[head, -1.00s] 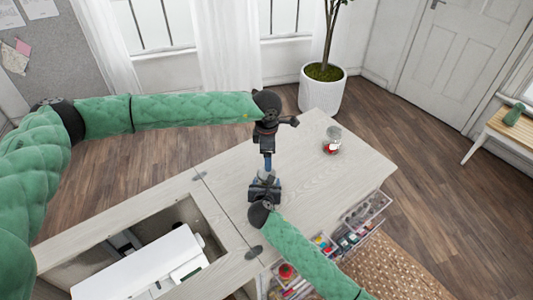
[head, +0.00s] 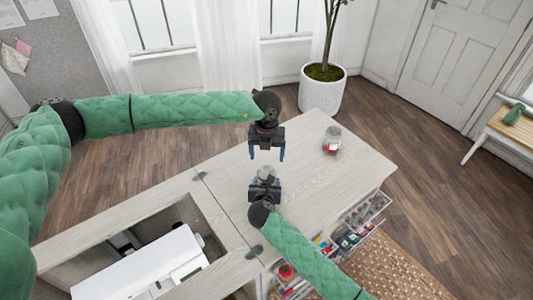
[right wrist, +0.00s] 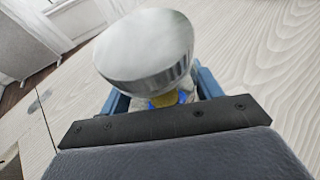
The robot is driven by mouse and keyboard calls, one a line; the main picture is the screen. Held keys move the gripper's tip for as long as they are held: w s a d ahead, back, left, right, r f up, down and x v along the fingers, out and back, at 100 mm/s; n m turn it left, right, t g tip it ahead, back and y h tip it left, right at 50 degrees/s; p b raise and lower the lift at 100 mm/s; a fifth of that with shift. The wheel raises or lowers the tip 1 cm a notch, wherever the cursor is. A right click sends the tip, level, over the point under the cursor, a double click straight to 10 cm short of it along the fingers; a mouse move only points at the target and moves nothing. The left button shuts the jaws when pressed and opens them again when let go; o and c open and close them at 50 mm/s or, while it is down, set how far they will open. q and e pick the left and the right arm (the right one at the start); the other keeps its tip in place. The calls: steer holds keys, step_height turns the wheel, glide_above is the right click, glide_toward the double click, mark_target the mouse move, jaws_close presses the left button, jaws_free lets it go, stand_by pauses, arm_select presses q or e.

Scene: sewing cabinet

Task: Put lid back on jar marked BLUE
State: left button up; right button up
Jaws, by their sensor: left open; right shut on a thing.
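My right gripper (head: 265,183) is shut on a jar (right wrist: 165,101) over the right part of the table. In the right wrist view the jar stands between its blue fingers, mostly hidden, with some blue and yellow showing. A round silvery lid (right wrist: 147,48) sits at the jar's top; it also shows in the head view (head: 266,171). I cannot tell whether it is fully seated. No marking is readable. My left gripper (head: 267,154) is open and empty, just behind the lid and apart from it. A second jar (head: 333,134) with red and white inside stands to the right.
The pale wooden table (head: 310,185) is clear around the jars. A white sewing machine (head: 150,268) sits in the opening at the left. Clear drawers (head: 365,210) with coloured items stick out at the front right. A potted plant (head: 322,92) stands behind the table.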

mark_target(266, 172)
arm_select(q)
steer(key=n, duration=0.8)
steer(key=shift+n, duration=0.3)
steer(key=shift+f, duration=4)
steer(key=c, duration=1)
